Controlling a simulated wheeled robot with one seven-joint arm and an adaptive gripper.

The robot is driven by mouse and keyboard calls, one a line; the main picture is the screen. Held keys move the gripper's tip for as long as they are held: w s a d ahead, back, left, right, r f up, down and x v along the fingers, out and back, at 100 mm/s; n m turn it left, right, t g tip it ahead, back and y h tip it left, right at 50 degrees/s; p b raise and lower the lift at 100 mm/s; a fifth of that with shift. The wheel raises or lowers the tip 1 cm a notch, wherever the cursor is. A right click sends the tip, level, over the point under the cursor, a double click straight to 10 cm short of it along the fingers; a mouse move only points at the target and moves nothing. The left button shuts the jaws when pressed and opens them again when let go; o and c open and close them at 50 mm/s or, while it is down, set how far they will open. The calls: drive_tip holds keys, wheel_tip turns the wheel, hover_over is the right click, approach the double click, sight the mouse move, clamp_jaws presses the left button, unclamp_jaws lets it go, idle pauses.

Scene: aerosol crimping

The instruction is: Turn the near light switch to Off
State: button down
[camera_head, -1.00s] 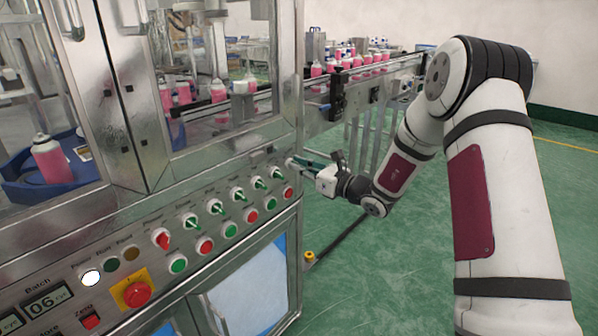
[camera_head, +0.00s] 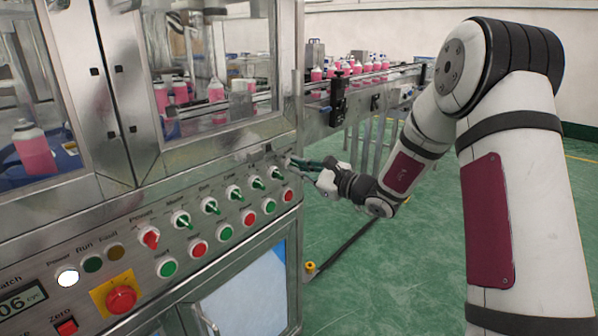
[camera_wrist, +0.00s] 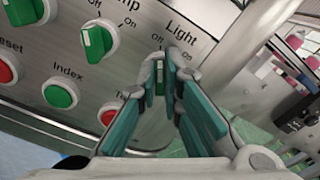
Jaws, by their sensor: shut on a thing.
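The light switch (camera_wrist: 160,84) is a green knob under the "Light" label at the right end of the panel's upper row. In the wrist view "Off" is printed to its left and "On" to its right. My gripper (camera_wrist: 166,72) has its green-padded fingers on either side of the knob, shut on it. The fingers cover much of the knob, so its exact setting is hard to tell. In the head view my gripper (camera_head: 292,160) reaches the panel's right end from the right, and the light switch is mostly hidden there.
A neighbouring green switch (camera_wrist: 97,41) sits just left of the light switch. Below are a green Index button (camera_wrist: 60,95) and a red button (camera_wrist: 109,115). A red emergency button (camera_head: 121,298) is at lower left. A conveyor with pink bottles (camera_head: 352,68) runs behind.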

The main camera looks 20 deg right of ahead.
idle(0.3)
drive_tip(key=c, duration=1.7)
unclamp_jaws()
drive_tip(key=shift+s+d, duration=0.1)
drive_tip(key=v, duration=1.1)
drive_tip(key=shift+s+d, duration=0.2)
drive_tip(key=shift+s, duration=0.15)
